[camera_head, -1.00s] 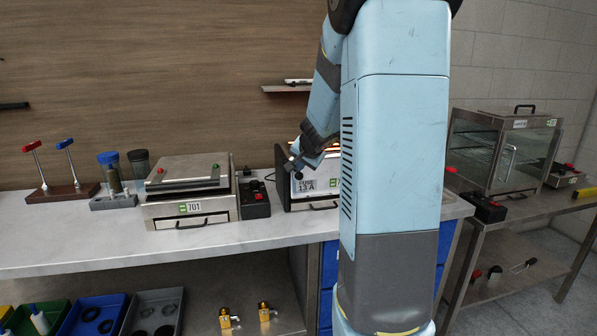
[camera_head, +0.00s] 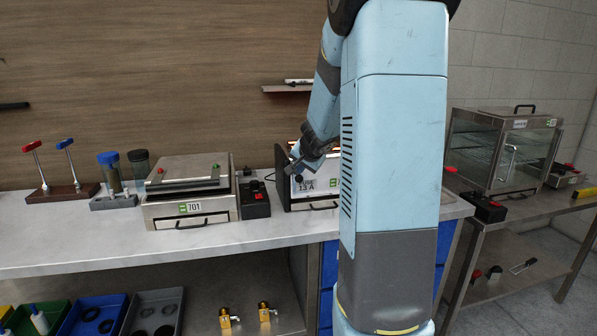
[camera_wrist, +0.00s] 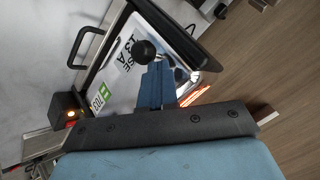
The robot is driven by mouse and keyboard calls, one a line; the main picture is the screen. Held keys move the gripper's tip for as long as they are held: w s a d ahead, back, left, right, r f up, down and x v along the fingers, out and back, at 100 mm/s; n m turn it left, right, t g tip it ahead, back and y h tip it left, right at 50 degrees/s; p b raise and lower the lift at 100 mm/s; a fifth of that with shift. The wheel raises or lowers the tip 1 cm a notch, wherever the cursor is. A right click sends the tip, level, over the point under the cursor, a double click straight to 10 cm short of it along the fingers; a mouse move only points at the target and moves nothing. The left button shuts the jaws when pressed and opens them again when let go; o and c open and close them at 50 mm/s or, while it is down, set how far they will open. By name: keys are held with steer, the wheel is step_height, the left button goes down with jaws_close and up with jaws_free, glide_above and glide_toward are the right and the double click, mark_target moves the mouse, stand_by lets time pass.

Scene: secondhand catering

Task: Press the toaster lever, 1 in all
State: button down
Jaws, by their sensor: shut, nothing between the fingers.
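The toaster (camera_head: 328,205) is a steel box with dark sides on the counter, with a "FUSE 13 A" label and a green tag on its front. My arm hides its right part. Its lever shows as a round black knob (camera_head: 298,179). In the wrist view the knob (camera_wrist: 145,50) is at the tips of my gripper (camera_wrist: 153,66), in front of the toaster's label (camera_wrist: 118,68). My gripper (camera_head: 291,168) is shut and empty, its blue fingers together, just above the knob in the head view. I cannot tell whether they touch. Orange glowing bars (camera_wrist: 194,96) show at the toaster's top.
A black box with a red button (camera_head: 255,200) stands left of the toaster, close to a flat steel appliance marked 701 (camera_head: 190,208). Red and blue levers (camera_head: 62,185) stand farther left. A glass-fronted oven (camera_head: 500,150) stands on the right table. The front counter strip is clear.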

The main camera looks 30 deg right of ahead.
mark_target(301, 176)
steer(key=shift+f, duration=0.4)
stand_by(0.4)
steer(key=shift+r, duration=2.05)
steer(key=shift+r, duration=0.1)
steer(key=shift+r, duration=2.4)
